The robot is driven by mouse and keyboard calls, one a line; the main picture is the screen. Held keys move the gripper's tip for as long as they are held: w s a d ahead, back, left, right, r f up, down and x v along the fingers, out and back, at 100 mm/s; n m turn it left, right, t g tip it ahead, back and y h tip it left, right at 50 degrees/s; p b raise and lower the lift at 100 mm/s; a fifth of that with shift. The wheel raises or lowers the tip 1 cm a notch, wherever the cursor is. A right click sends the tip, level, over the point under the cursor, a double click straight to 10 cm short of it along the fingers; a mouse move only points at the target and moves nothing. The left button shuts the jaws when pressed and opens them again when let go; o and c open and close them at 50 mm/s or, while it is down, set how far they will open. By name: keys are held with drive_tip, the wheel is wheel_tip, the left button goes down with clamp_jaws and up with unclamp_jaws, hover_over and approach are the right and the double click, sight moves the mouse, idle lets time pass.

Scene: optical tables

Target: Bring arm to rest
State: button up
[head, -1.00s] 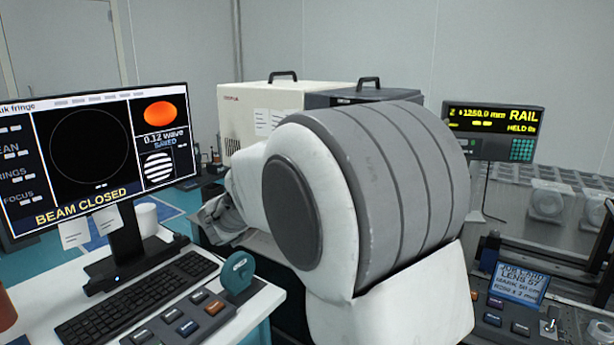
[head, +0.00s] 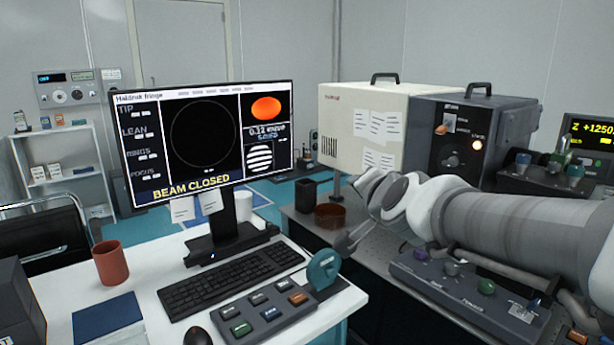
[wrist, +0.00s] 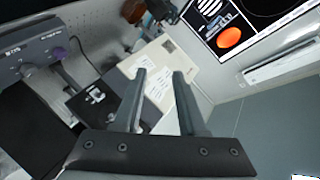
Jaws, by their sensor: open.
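My arm reaches in from the right edge of the head view, low over the optical table (head: 300,222). My gripper (head: 347,243) is at its left end, small and partly hard to make out, near the table's edge. In the wrist view my gripper (wrist: 160,73) shows two grey fingers apart with nothing held between them. The monitor (head: 205,140) stands left of my gripper and reads "BEAM CLOSED"; part of it also shows in the wrist view (wrist: 235,28).
The white desk carries a keyboard (head: 230,278), a button box (head: 268,312), a red mug (head: 111,263) and a blue book (head: 108,318). A cream box (head: 350,130) and a dark grey box (head: 440,145) stand behind my arm. A brown dish (head: 330,216) is near my gripper.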

drive_tip(key=s+d+f+n+g, duration=0.2)
drive_tip(key=s+f+n+g, duration=0.3)
drive_tip(key=s, duration=0.6)
drive_tip(key=s+d+f+n+g, duration=0.2)
drive_tip(key=s+f+n+g, duration=0.15)
drive_tip(key=s+f, duration=0.65)
drive_tip(key=s+r+h+p, duration=0.1)
drive_tip(key=s+r+p, duration=0.2)
drive_tip(key=r+p, duration=1.6)
drive_tip(key=shift+s+d+r+n, duration=0.2)
drive_tip(key=shift+r+n, duration=0.25)
drive_tip(key=shift+r, duration=0.4)
